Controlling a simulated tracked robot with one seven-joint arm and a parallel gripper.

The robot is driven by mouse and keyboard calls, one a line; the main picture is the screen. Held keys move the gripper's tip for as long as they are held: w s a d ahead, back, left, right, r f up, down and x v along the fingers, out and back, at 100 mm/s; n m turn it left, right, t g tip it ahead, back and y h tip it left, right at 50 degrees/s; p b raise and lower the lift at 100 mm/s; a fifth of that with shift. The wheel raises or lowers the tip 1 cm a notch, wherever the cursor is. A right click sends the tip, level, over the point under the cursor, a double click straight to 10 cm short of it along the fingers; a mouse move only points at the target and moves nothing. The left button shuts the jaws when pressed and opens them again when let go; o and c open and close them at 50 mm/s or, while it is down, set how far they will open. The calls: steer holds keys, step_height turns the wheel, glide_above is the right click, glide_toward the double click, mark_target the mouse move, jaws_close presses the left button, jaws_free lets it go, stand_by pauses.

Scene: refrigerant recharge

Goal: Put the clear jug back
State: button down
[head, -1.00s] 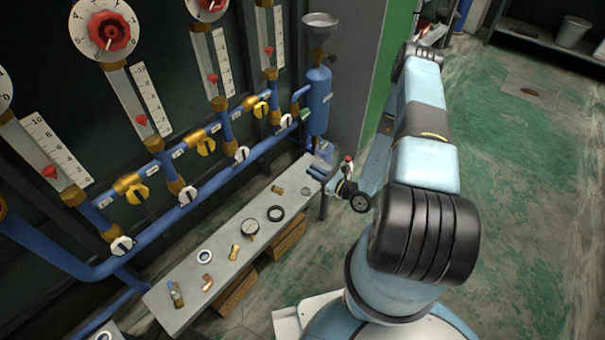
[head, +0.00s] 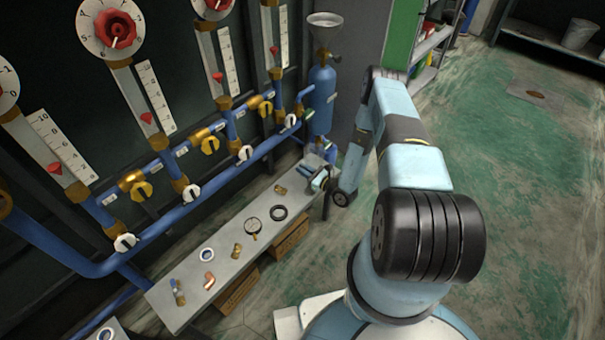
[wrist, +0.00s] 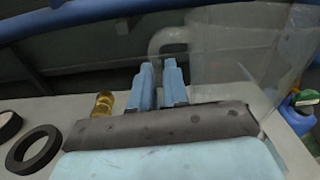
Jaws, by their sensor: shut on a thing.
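The clear jug (wrist: 225,60) shows in the wrist view as a faint transparent body with a pale curved handle, right of and beyond my fingers. My gripper (wrist: 158,72) has its two blue fingers close together, shut on the jug at its handle. In the head view my gripper (head: 318,181) is at the far right end of the grey bench (head: 222,283). The jug cannot be made out clearly there. Whether its base touches the bench cannot be told.
On the bench lie a brass fitting (wrist: 103,104), a black ring (head: 279,212), a gauge (head: 253,226) and several small fittings. A blue funnel-topped cylinder (head: 322,95) stands behind the bench's far end. Blue pipes with valves (head: 210,146) run along the wall. Open floor lies right.

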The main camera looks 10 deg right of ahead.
steer(key=shift+f, duration=0.95)
steer(key=c, duration=1.1)
jaws_free()
